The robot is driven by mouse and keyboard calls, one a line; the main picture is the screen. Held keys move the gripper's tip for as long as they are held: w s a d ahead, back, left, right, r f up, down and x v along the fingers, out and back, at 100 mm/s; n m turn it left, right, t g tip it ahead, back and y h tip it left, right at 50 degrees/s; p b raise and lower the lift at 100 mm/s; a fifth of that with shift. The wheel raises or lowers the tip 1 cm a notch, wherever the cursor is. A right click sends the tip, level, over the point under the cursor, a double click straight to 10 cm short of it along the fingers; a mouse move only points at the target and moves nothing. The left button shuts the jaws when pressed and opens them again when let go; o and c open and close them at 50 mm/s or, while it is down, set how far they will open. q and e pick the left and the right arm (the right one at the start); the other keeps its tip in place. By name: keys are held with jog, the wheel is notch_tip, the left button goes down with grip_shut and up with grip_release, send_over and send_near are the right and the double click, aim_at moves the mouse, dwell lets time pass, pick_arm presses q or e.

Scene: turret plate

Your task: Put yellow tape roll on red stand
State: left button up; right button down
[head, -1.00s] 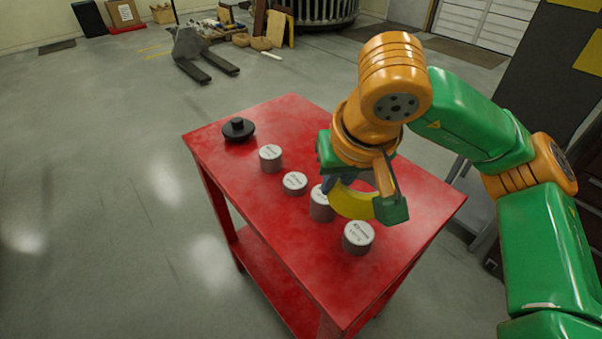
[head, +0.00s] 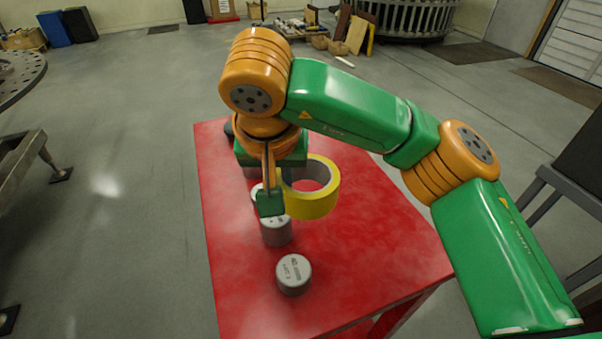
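The yellow tape roll (head: 322,205) is a tilted ring with a grey inside, over the middle of the red stand (head: 365,245), a red table. My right gripper (head: 275,192) comes in from the right and points down. Its green finger lies against the left side of the roll, and it appears shut on the roll's wall. The other finger is mostly hidden. The roll looks held above the red top, though the exact gap cannot be told. My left gripper is not in view.
Grey weights, one at the front (head: 293,274) and one behind it (head: 276,231), stand on the red top left of the roll. More objects behind are partly hidden by my gripper. The right part of the top is clear. A round metal plate (head: 18,72) is at far left.

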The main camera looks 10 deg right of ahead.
jog(key=shift+w+d+f, duration=0.1)
jog(key=shift+d, duration=0.15)
jog(key=d+f, duration=0.3)
jog(key=d, duration=0.1)
jog(key=w+d+f+p, duration=0.1)
jog(key=d+f, duration=0.2)
jog(key=d, duration=0.1)
jog(key=w+d+f+p, duration=0.1)
jog(key=d+f, duration=0.2)
jog(key=d, duration=0.1)
jog(key=shift+d+f, duration=0.1)
jog(key=shift+d, duration=0.25)
notch_tip(320, 180, down, 4)
jog(key=shift+d+r+p, duration=0.1)
jog(key=shift+r+p, duration=0.15)
jog(key=shift+p, duration=0.7)
jog(key=shift+f, duration=0.1)
